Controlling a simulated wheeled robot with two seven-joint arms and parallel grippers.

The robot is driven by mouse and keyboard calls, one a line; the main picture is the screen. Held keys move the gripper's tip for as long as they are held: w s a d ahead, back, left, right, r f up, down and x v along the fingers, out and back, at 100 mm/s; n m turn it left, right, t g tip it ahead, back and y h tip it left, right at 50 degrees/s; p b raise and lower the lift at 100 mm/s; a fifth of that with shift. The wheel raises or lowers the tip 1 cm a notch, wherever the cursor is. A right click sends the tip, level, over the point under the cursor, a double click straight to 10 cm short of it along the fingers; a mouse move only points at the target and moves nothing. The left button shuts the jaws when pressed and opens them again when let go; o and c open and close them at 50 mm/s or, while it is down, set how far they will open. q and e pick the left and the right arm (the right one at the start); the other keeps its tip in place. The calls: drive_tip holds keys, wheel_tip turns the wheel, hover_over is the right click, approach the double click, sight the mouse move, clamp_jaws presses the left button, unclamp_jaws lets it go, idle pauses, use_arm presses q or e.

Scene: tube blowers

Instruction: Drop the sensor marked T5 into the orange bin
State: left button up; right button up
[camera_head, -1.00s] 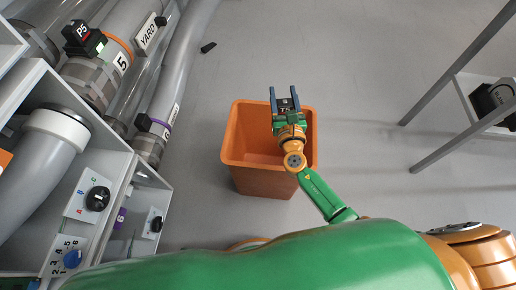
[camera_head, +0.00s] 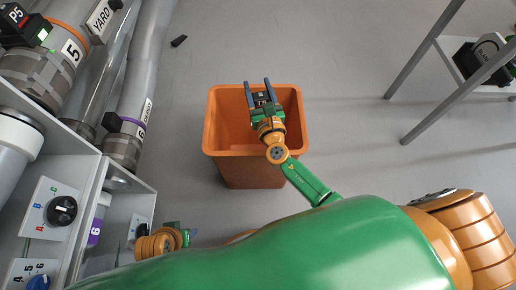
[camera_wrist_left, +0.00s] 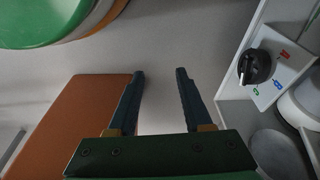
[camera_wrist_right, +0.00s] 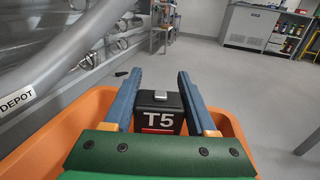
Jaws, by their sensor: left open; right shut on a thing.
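The black sensor marked T5 (camera_wrist_right: 158,108) sits between the fingers of my right gripper (camera_wrist_right: 160,82), label facing the wrist camera. In the head view, my right gripper (camera_head: 258,83) is shut on the sensor (camera_head: 261,98) over the opening of the orange bin (camera_head: 227,166). The bin's rim (camera_wrist_right: 235,135) shows on both sides of the gripper in the right wrist view. How high the sensor is above the rim I cannot tell. My left gripper (camera_wrist_left: 160,75) is open and empty, beside the shelf unit; its arm shows low left in the head view.
A shelf unit with a knob panel (camera_head: 48,215) and large grey pipes (camera_head: 140,85) stands at the left. A metal-legged table (camera_head: 425,60) with a black device (camera_head: 485,60) is at the right. A small black piece (camera_head: 179,41) lies on the floor. Floor around the bin is clear.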

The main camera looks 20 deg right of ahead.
sight(262, 101)
drive_tip(key=o, duration=1.5)
drive_tip(key=shift+c, duration=0.2)
drive_tip(key=s, duration=0.2)
drive_tip(key=s+p, duration=0.1)
drive_tip(key=s, duration=0.4)
drive_tip(key=shift+a, duration=0.25)
use_arm(q)
drive_tip(key=f, duration=0.1)
drive_tip(key=s+f, duration=0.1)
drive_tip(key=shift+a+f, duration=0.15)
drive_tip(key=shift+f, duration=0.2)
drive_tip(key=shift+s, duration=0.15)
use_arm(e)
drive_tip(key=shift+s, duration=0.1)
